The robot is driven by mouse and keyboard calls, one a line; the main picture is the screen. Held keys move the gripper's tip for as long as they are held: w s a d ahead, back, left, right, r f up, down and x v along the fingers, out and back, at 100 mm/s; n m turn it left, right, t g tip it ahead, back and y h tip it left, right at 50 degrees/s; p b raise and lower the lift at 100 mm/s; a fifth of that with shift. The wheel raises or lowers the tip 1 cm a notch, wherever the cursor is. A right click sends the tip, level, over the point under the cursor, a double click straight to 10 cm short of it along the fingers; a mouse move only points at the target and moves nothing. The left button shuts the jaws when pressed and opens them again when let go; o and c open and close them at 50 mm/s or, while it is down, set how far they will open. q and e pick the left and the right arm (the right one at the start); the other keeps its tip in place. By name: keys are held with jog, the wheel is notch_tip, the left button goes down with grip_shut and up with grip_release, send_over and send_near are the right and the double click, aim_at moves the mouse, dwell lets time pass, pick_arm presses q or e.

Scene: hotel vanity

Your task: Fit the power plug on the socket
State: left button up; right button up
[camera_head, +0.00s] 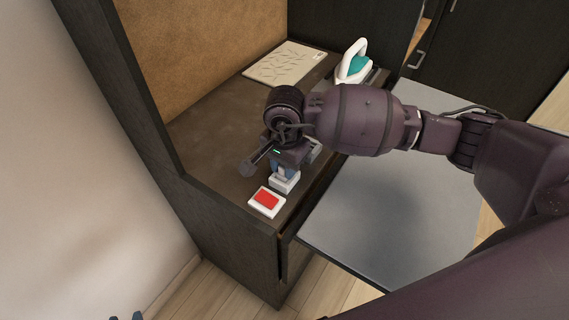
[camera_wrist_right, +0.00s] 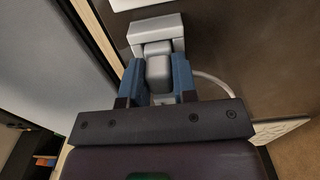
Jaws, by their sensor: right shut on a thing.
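My right gripper (camera_head: 282,172) is low over the counter, its blue fingers pointing down. In the right wrist view, the gripper (camera_wrist_right: 158,82) is shut on the grey power plug (camera_wrist_right: 158,68), with one finger on each side. A pale grey block, apparently the socket (camera_wrist_right: 157,27), is directly ahead of the plug; they look close or touching, and I cannot tell whether the plug is inserted. The socket block (camera_head: 285,184) shows just below the fingers in the head view.
A white plate with a red pad (camera_head: 267,200) lies in front of the socket. An iron (camera_head: 353,62) and a pale patterned board (camera_head: 285,63) are farther back on the dark counter (camera_head: 215,125). A pale cord (camera_wrist_right: 213,82) curves beside the right finger. A grey surface (camera_head: 380,215) is at right.

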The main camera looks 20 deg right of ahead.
jog(key=shift+f, duration=0.15)
jog(key=shift+f, duration=0.15)
jog(key=o, duration=1)
notch_tip(320, 180, up, 10)
jog(key=shift+r, duration=0.4)
